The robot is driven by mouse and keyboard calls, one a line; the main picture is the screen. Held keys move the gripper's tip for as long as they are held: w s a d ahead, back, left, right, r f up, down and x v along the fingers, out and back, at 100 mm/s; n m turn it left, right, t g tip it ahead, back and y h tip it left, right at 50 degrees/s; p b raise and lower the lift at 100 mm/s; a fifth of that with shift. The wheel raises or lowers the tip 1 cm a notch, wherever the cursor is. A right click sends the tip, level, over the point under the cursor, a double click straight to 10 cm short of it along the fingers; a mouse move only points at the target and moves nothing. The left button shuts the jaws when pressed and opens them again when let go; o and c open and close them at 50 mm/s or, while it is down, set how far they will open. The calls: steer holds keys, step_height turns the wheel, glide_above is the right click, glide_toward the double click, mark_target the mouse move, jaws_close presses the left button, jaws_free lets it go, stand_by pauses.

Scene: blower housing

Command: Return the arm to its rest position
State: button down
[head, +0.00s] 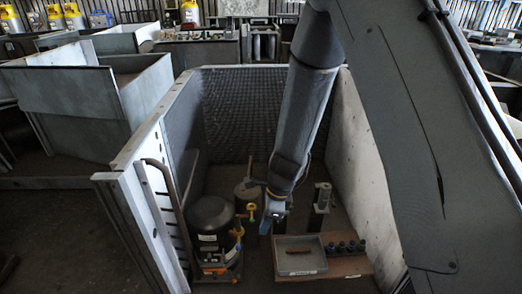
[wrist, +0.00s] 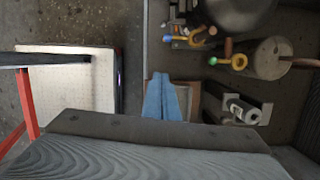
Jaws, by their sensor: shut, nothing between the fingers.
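My arm reaches down from the upper right into the open-topped housing in the head view. My gripper (head: 266,222) hangs over the housing floor, just above and left of a grey tray (head: 283,265). Its blue fingers also show in the wrist view (wrist: 166,98), pressed together with nothing between them. The gripper appears apart from everything below it. A reddish-brown bar (head: 299,250) lies in the tray.
Left of my gripper stand a black cylinder (head: 211,217) and a grey tank (head: 247,193) with yellow fittings. To the right are a metal stand (head: 321,200) and several dark round parts (head: 345,248). Light panels (head: 364,150) wall the space on both sides.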

steer(key=s+d+r+n+h, duration=0.2)
steer(key=s+d+r+n, duration=1.2)
steer(key=d+r+n, duration=0.3)
steer(key=shift+s+d+r+n+h, duration=0.3)
steer(key=shift+s+r+n, duration=0.1)
steer(key=shift+r+n, duration=0.5)
